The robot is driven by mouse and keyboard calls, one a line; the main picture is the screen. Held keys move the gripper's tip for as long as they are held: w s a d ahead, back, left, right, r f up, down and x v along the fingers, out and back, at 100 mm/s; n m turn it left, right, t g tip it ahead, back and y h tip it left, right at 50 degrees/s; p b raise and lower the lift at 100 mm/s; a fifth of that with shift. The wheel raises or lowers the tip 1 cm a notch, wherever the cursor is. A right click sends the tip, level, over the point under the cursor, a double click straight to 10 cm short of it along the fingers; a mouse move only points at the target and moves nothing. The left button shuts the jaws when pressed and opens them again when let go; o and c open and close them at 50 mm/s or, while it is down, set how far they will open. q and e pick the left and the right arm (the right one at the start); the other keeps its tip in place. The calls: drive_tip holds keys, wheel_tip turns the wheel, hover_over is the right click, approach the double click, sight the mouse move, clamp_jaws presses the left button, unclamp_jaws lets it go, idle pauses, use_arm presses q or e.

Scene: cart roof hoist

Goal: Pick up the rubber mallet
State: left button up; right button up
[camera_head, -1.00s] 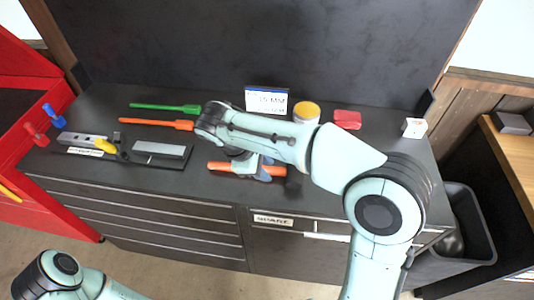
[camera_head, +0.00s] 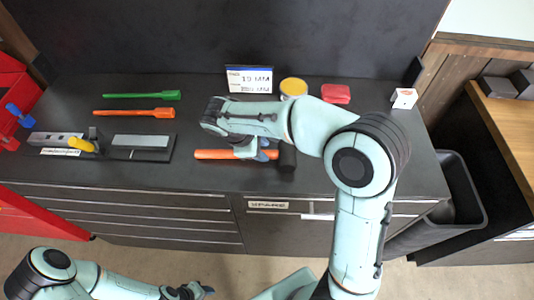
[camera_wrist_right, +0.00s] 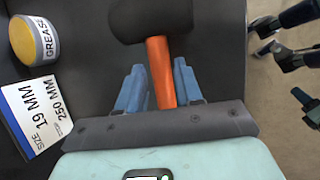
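The rubber mallet lies on the dark bench top, with an orange handle (camera_head: 218,154) and a black head (camera_head: 287,158) at the handle's right end. My right gripper (camera_head: 259,152) is down at the handle, close to the head. In the right wrist view, the two blue fingers of the right gripper (camera_wrist_right: 159,80) stand apart, one on each side of the orange handle (camera_wrist_right: 161,72), with gaps visible. The black head (camera_wrist_right: 150,18) is just beyond the fingertips. My left gripper (camera_head: 190,291) is low in the head view, away from the bench, its fingers unclear.
A size card (camera_head: 249,80), a yellow grease tin (camera_head: 293,87), a red block (camera_head: 336,94) and a white box (camera_head: 404,98) stand behind my right arm. Green (camera_head: 141,95) and orange (camera_head: 134,113) tools lie left. A grey bin (camera_head: 466,200) is beside the bench.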

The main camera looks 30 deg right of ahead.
sight(266, 153)
drive_tip(key=x, duration=0.4)
drive_tip(key=shift+w, duration=0.1)
drive_tip(key=shift+a, duration=0.1)
clamp_jaws()
drive_tip(key=shift+r, duration=0.1)
drive_tip(key=shift+r, duration=0.15)
